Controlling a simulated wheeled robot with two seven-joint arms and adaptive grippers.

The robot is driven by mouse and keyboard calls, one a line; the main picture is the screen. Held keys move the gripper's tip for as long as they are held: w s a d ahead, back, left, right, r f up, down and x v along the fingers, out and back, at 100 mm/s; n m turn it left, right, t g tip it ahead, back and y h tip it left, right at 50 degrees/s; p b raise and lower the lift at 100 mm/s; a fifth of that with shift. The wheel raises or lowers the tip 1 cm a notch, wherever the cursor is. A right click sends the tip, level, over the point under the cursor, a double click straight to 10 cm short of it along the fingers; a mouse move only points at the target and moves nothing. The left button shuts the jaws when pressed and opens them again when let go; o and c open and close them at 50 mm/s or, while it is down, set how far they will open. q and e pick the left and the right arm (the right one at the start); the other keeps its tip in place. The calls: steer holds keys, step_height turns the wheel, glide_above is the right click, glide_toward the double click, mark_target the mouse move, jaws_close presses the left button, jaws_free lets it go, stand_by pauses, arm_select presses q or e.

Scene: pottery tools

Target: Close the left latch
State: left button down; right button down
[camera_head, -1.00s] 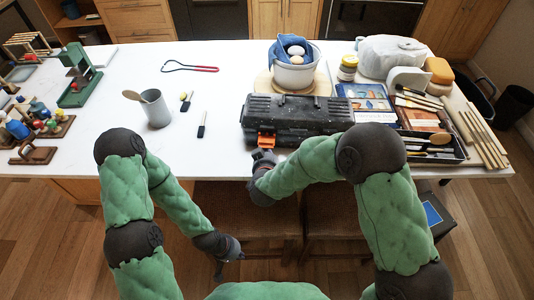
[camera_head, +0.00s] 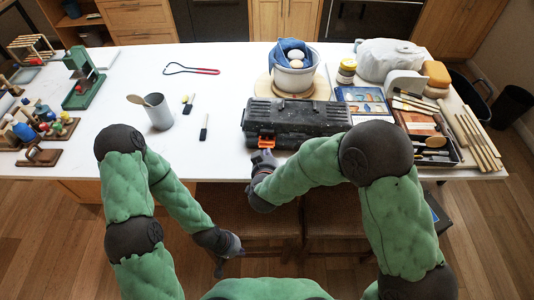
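A black toolbox (camera_head: 310,112) with a dusty lid stands near the front edge of the white table. Its orange left latch (camera_head: 266,141) shows low on the left of its front side. My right gripper (camera_head: 263,156) is right in front of this latch, very near it. Whether they touch, and whether the fingers are apart, I cannot tell. The right part of the toolbox front is hidden behind my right arm. My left gripper (camera_head: 222,264) hangs low in front of the table, away from the toolbox; its fingers are too small to judge.
A grey cup (camera_head: 160,116) and small brushes (camera_head: 204,127) stand left of the toolbox. A pot (camera_head: 294,76) is behind it. A tray of wooden tools (camera_head: 437,148) lies to the right. Chairs (camera_head: 250,213) are below the table edge.

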steer(key=shift+w+r+p, duration=0.2)
steer(key=shift+r+p, duration=0.4)
steer(key=shift+r, duration=0.3)
steer(key=shift+w+r+p, duration=0.55)
steer(key=shift+r+p, duration=0.1)
steer(key=shift+r, duration=0.05)
steer(key=shift+w, duration=0.15)
steer(key=shift+w+f, duration=0.1)
steer(key=shift+w, duration=1.2)
steer(key=s, duration=0.2)
steer(key=p, duration=0.3)
glide_toward(267, 145)
steer(key=shift+w+d+r, duration=0.1)
steer(key=shift+w+r, duration=0.45)
steer(key=shift+w, duration=0.4)
